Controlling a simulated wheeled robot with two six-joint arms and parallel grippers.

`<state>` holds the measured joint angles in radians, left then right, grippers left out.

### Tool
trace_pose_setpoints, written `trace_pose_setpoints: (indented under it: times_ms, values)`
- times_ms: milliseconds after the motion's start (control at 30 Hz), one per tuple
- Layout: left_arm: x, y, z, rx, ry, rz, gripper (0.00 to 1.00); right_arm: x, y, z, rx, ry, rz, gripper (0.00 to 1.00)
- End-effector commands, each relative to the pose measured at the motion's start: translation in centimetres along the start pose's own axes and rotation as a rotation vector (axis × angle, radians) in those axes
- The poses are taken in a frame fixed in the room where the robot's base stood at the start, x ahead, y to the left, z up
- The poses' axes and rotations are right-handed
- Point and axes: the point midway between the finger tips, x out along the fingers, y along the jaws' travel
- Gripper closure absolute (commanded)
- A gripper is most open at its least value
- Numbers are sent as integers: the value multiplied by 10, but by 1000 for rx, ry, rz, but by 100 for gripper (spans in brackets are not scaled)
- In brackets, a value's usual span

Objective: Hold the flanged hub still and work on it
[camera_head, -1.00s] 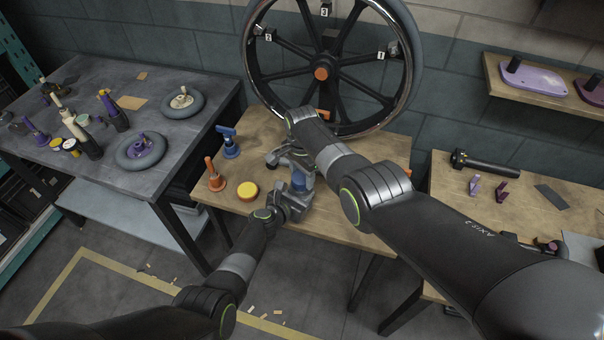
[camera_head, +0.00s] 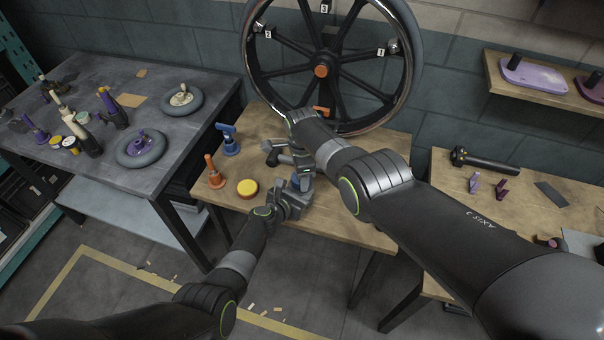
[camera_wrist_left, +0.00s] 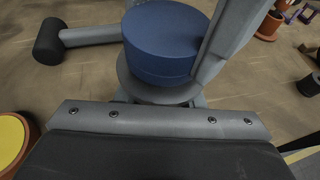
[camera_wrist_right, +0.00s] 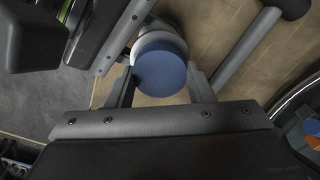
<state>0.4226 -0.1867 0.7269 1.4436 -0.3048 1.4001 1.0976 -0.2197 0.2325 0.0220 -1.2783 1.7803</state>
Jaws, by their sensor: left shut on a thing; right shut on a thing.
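A blue round part (camera_wrist_left: 165,42) sits on a grey round flange (camera_wrist_left: 160,88); I take the two together as the flanged hub. In the head view a little of its blue (camera_head: 301,184) shows between my arms. My left gripper (camera_wrist_left: 160,98) is shut on it from the front, low near the flange. My right gripper (camera_wrist_right: 160,88) is shut on it from above, one finger on each side of the blue face (camera_wrist_right: 161,70). The exact contact is partly hidden. A grey bar with a black end (camera_wrist_left: 48,40) stands out beside the hub.
On the bench (camera_head: 330,218) stand a yellow-topped round tub (camera_head: 247,187), an orange cone-shaped item (camera_head: 214,172) and a blue stand (camera_head: 229,140). A large spoked wheel (camera_head: 320,72) rises behind.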

Motion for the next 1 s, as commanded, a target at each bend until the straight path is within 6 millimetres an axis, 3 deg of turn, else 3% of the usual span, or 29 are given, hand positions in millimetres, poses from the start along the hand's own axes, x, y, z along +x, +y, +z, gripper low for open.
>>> trace_pose_setpoints:
  times_ms: [600,800,1000]
  values:
    - [0,0,-1,0,1,0,100,-1,2,2,986,-6,0,74]
    - [0,0,-1,0,2,-1,100,-1,2,3,1182,-7,0,74]
    - [0,0,-1,0,2,-1,100,-1,2,3,1220,-8,-1,74]
